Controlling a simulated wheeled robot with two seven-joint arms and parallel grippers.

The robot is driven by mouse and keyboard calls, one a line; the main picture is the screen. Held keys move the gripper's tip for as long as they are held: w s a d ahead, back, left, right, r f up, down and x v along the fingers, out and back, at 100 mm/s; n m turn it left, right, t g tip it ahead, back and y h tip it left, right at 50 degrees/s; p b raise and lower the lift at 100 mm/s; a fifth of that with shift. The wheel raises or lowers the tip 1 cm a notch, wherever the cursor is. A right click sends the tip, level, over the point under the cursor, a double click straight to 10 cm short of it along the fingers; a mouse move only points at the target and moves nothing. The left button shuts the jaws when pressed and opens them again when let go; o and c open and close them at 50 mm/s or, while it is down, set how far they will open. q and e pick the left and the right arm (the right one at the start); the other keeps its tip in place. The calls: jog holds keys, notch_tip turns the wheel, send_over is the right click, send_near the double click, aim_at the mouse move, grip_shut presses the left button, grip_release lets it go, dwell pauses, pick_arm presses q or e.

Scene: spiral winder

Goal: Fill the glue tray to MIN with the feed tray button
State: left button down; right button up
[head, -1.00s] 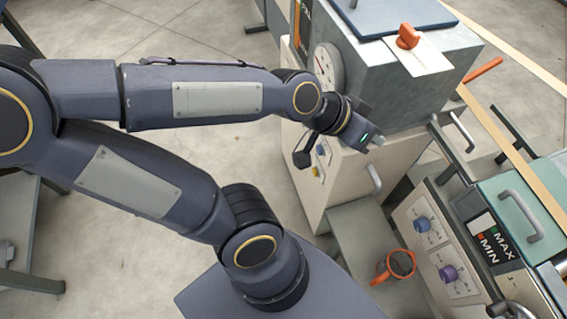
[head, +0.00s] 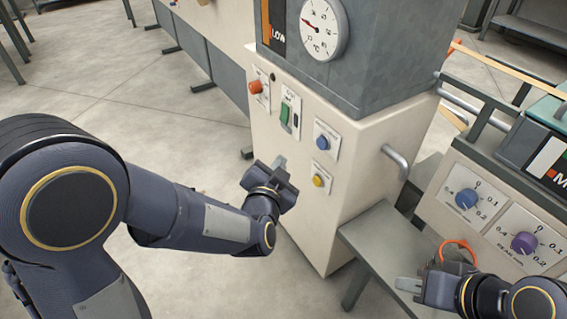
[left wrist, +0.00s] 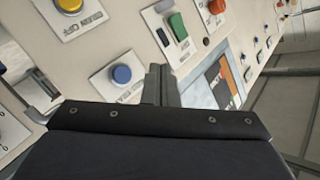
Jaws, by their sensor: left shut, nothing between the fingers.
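The cream cabinet's front panel carries a blue button (head: 322,142) and a yellow button (head: 318,180). Their labels are too small to read, so I cannot tell which is the feed tray button. My left gripper (head: 280,163) is shut and empty, left of both buttons in the head view. In the left wrist view its fingertips (left wrist: 160,75) lie between the blue button (left wrist: 121,75) and the green switch (left wrist: 177,24); contact is not visible. The MIN/MAX gauge (head: 550,165) is partly cut off at right; its level cannot be read. My right gripper (head: 408,285) is low at right, its jaw opening unclear.
An orange-red knob (head: 255,87) sits on the same panel. A round dial (head: 324,27) is above. A cabinet handle (head: 395,160) sticks out to the right. A grey shelf (head: 385,240) and a panel with a blue knob (head: 466,198) and purple knob (head: 523,243) stand right.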

aim_at(322, 143)
pick_arm(q)
jog(key=shift+a+f, duration=0.15)
jog(key=shift+a, duration=0.1)
jog(key=w+d+p, duration=0.1)
jog(key=w+d, duration=0.4)
jog(key=d, duration=0.2)
dwell(0.6)
jog(key=shift+d, duration=0.1)
jog(key=shift+w, duration=0.1)
dwell(1.7)
jog(key=shift+w+d, duration=0.2)
jog(key=shift+d, duration=0.15)
jog(key=shift+w+d+p, duration=0.25)
jog(key=shift+d+p, duration=0.1)
jog(key=shift+p, duration=0.05)
dwell(1.8)
